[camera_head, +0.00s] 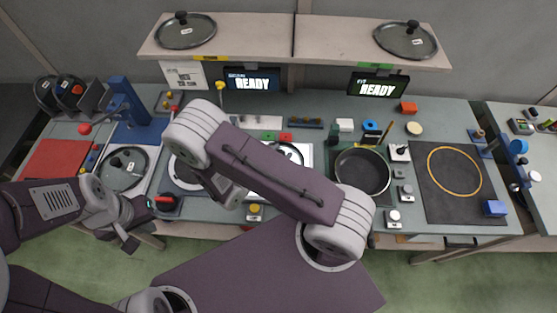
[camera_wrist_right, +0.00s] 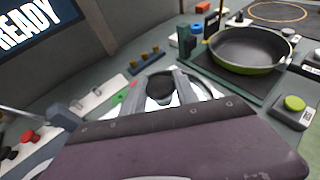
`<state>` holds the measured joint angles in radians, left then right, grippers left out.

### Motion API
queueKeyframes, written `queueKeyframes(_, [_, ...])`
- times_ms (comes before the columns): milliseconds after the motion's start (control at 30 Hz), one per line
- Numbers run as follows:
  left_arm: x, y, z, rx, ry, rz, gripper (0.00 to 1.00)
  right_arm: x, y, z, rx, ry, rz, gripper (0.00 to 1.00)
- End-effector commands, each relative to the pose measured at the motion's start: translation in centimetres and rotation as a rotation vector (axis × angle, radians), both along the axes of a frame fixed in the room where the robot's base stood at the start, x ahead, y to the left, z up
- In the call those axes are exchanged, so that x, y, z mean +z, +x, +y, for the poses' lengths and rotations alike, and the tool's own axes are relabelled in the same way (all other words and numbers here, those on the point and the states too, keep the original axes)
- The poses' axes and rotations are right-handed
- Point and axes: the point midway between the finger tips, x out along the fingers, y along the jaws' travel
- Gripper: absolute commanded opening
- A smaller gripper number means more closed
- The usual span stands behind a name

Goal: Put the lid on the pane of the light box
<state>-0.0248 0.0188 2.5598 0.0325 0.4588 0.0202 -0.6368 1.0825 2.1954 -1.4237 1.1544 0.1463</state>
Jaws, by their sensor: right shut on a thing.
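The light box (camera_head: 308,157) shows as a white pane in the middle of the bench, largely covered by my right arm in the head view. A glass lid's dark rim (camera_head: 299,149) shows over the pane, past the arm. In the right wrist view my right gripper (camera_wrist_right: 161,92) is shut on the lid's dark knob (camera_wrist_right: 160,86), with the white pane around and beneath. Whether the lid touches the pane is hard to tell. My left gripper (camera_head: 135,228) hangs near the bench's front edge at left, apart from the lid; its finger gap is unclear.
A black pan (camera_head: 362,173) stands right of the light box; it also shows in the wrist view (camera_wrist_right: 250,47). Other lids lie on the shelf (camera_head: 185,31) and on a left station (camera_head: 122,168). A dark mat (camera_head: 440,205) lies at right.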

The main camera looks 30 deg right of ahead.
Motion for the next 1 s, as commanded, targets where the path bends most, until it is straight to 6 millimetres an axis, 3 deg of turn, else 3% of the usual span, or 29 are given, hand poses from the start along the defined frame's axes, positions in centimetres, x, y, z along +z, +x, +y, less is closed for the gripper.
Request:
queueKeyframes(167, [0.1,0.0,0.0,0.0,0.0,0.0,0.0,-0.4,0.2,0.5,0.0,-0.001,0.0,0.0])
queueKeyframes(433, [0.6,0.0,0.0,0.0,0.0,0.0,0.0,-4.2,0.1,0.4,-0.001,-0.002,0.0,0.0])
queueKeyframes(800, [0.0,0.0,0.0,0.0,0.0,0.0,0.0,-4.8,0.2,0.4,0.0,-0.002,-0.001,0.0])
queueKeyframes(833, [0.2,0.0,0.0,0.0,0.0,0.0,0.0,-4.7,0.2,0.4,0.0,-0.001,0.0,0.44])
queueKeyframes(900, [0.2,0.0,0.0,0.0,0.0,0.0,0.0,-4.6,0.2,0.4,0.0,-0.001,0.0,0.57])
queueKeyframes(1000, [0.2,0.0,0.0,0.0,0.0,0.0,0.0,-4.6,0.2,0.4,0.0,-0.001,0.0,0.57])
